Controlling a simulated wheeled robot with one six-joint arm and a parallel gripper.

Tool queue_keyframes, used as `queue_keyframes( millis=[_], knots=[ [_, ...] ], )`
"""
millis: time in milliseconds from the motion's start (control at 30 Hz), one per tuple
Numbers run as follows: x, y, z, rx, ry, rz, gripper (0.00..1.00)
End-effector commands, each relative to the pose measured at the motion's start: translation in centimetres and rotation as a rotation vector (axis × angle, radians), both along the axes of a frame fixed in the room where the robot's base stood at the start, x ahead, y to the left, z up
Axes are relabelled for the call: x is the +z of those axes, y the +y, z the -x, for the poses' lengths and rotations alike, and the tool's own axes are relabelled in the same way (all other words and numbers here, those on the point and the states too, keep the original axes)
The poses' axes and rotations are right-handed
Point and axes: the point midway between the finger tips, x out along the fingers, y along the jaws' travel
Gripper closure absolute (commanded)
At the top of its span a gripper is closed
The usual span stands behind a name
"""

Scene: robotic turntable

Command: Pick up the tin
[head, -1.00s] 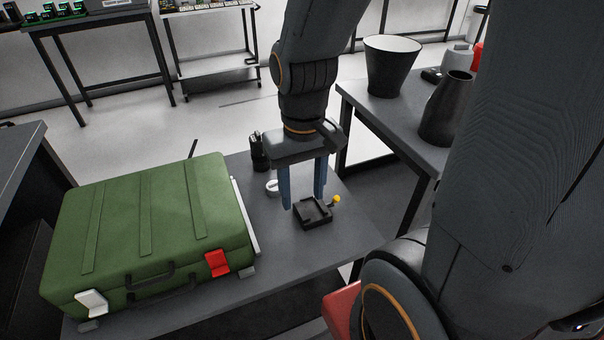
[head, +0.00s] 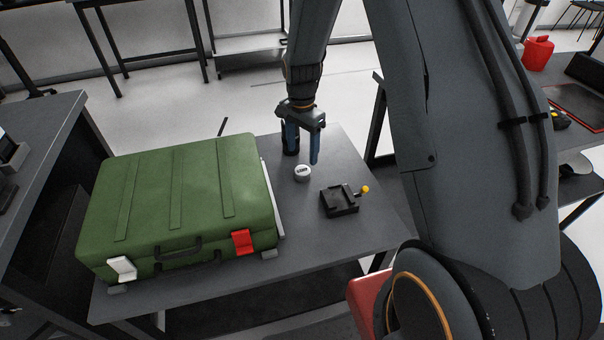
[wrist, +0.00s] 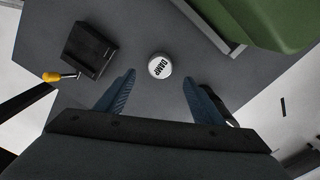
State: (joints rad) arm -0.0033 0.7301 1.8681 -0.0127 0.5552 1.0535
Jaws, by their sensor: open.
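The tin is a small round white tin (head: 302,172) with dark lettering on its lid, standing on the grey table (head: 330,250). In the wrist view the tin (wrist: 160,66) lies ahead of the fingertips, roughly centred between them, with its lid reading "DAMP". My gripper (head: 303,156) is open and empty, with its blue fingers pointing down behind the tin in the head view. The fingers also show apart in the wrist view (wrist: 158,82). They do not appear to touch the tin.
A green case (head: 180,195) lies left of the tin. A black block-like fixture (head: 340,200) with a yellow knob (head: 365,189) stands to its right. A black object (head: 290,140) stands behind, partly hidden by my gripper. Bare tabletop surrounds the tin.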

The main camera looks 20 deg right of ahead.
Motion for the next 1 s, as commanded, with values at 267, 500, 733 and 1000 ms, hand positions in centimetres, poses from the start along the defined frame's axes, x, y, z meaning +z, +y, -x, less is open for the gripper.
queue_keyframes(
  millis=[267, 500, 733, 1000],
  knots=[
    [-2.7, 0.1, 0.1, -0.002, 0.002, 0.000, 0.38],
    [-5.6, 0.2, 0.2, -0.001, 0.002, 0.000, 0.38],
    [-7.5, 0.2, 0.2, -0.001, 0.001, 0.001, 0.38],
    [-7.6, 0.1, 0.2, -0.001, 0.000, 0.000, 0.45]
  ],
)
